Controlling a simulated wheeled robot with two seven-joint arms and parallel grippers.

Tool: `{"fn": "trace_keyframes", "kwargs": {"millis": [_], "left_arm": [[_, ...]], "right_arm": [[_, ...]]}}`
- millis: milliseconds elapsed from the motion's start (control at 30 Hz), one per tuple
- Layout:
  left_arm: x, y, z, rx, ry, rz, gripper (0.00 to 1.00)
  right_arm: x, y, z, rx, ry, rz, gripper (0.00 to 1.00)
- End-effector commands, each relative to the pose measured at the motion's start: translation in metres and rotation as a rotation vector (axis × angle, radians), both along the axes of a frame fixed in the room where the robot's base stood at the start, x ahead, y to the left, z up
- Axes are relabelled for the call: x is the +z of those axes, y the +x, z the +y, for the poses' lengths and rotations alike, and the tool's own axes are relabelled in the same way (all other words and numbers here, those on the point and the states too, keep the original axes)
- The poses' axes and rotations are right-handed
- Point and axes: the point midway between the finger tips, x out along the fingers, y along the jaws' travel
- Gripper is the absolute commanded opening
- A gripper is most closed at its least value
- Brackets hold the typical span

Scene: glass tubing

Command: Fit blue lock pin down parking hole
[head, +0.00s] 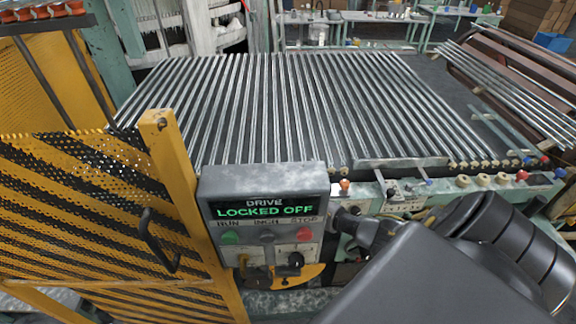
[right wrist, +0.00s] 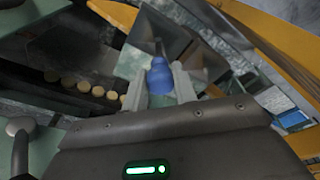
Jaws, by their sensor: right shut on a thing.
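In the right wrist view my right gripper (right wrist: 160,88) is shut on the blue lock pin (right wrist: 160,74), its pale jaws on either side of the rounded blue knob. The pin's lower end is hidden. In the head view the right gripper (head: 345,222) is at the right side of the grey drive box (head: 262,180), with the pin hidden there. The box's display reads "DRIVE LOCKED OFF" above a green button (head: 229,238), a central lever and a red button (head: 304,234). I cannot make out the parking hole. My left gripper is not in view.
A yellow perforated guard (head: 165,150) with a black handle (head: 160,245) stands left of the box. A bed of parallel glass tubes (head: 270,105) lies behind it. My right arm covers the lower right.

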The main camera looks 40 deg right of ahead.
Motion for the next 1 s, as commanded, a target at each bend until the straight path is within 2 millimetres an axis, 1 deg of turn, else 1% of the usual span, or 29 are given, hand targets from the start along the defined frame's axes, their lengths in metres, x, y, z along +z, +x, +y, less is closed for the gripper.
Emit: {"fn": "trace_keyframes", "kwargs": {"millis": [333, 867, 1000], "left_arm": [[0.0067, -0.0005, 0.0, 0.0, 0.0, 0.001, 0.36], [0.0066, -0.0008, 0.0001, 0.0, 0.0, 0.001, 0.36], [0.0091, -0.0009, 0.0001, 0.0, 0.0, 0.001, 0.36]], "right_arm": [[0.0011, -0.0002, 0.0004, 0.0, 0.001, 0.001, 0.05], [0.0001, 0.0001, 0.0001, 0.0, 0.0, 0.0, 0.05], [0.0009, 0.0, 0.0002, -0.001, 0.0, 0.0, 0.05]]}}
